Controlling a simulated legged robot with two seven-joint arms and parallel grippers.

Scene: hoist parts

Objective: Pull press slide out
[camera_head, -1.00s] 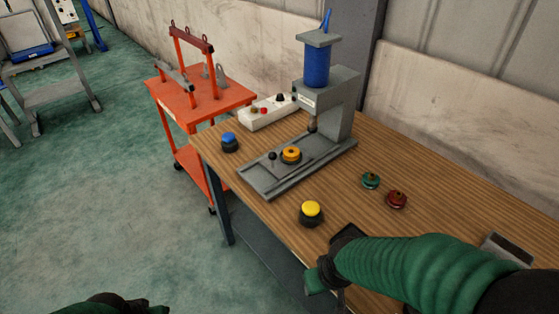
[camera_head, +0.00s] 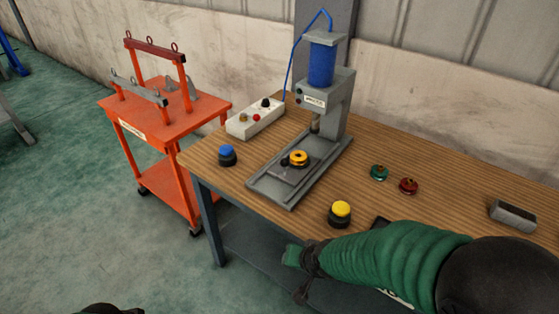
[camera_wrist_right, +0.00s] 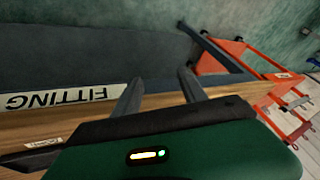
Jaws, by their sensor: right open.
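The grey press (camera_head: 340,95) stands on the wooden bench with a blue cylinder on top. Its slide plate (camera_head: 289,172) lies in the railed base in front of the press head. The plate carries an orange ring part (camera_head: 298,158) and a small black knob (camera_head: 284,162). My right gripper (camera_head: 292,257) is at the bench's front edge, apart from the slide. In the right wrist view its two fingers (camera_wrist_right: 160,92) are spread and empty beside the bench edge. A dark piece of my left gripper (camera_head: 110,309) shows at the bottom edge; its fingers cannot be made out.
A yellow button (camera_head: 340,213) and a blue button (camera_head: 227,155) flank the press base. A white control box (camera_head: 255,119) is behind. Green (camera_head: 379,172) and red (camera_head: 408,186) parts lie right. An orange cart (camera_head: 165,120) stands left of the bench.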

